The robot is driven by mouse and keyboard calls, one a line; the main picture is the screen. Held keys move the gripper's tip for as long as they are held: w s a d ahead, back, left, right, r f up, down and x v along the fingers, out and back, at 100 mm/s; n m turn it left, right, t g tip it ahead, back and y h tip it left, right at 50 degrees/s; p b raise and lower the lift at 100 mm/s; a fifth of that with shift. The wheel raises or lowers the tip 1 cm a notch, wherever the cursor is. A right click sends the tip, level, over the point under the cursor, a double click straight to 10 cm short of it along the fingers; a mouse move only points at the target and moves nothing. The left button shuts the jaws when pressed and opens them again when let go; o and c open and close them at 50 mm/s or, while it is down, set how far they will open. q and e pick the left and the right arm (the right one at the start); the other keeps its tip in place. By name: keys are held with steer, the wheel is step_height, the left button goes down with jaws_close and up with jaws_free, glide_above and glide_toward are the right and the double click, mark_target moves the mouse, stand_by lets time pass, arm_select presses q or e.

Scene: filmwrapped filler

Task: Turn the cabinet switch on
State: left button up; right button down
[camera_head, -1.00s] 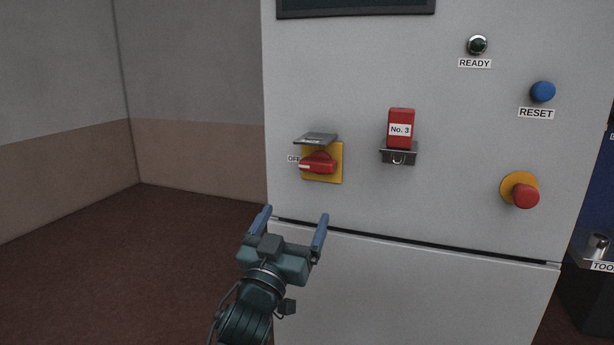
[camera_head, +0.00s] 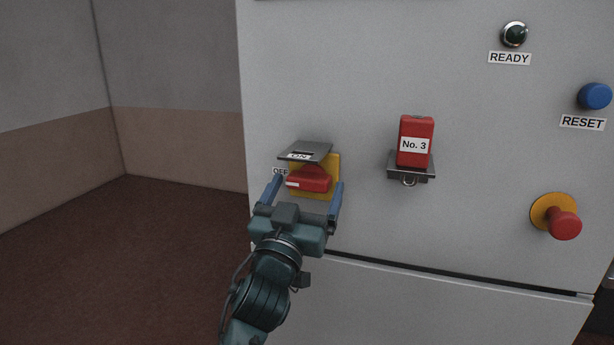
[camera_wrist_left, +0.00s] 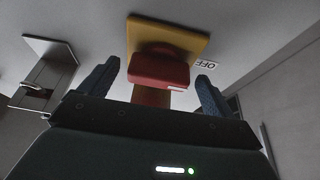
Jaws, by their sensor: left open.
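The cabinet switch is a red rotary handle (camera_head: 309,180) on a yellow plate (camera_head: 328,188), with its white mark at the left end toward the OFF label (camera_head: 280,171). The handle lies horizontal. A grey flap (camera_head: 305,151) marked ON sticks out above it. My left gripper (camera_head: 306,190) is open, its blue fingers on either side of the handle in the head view. In the left wrist view the handle (camera_wrist_left: 158,69) shows between and beyond the two fingertips (camera_wrist_left: 158,80); I cannot tell whether they touch it. My right gripper is not in view.
On the grey cabinet (camera_head: 480,180), a red block marked No. 3 (camera_head: 415,140) sits on a metal bracket (camera_head: 410,170) right of the switch. Farther right are a red stop button (camera_head: 565,225), a blue RESET button (camera_head: 595,96) and a dark READY lamp (camera_head: 514,34). Open floor lies left.

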arm_select(q)
steer(key=shift+w+d+r, duration=0.1)
steer(key=shift+w+r, duration=0.05)
steer(key=shift+w, duration=0.05)
steer(key=c, duration=1)
steer(key=shift+o, duration=0.2)
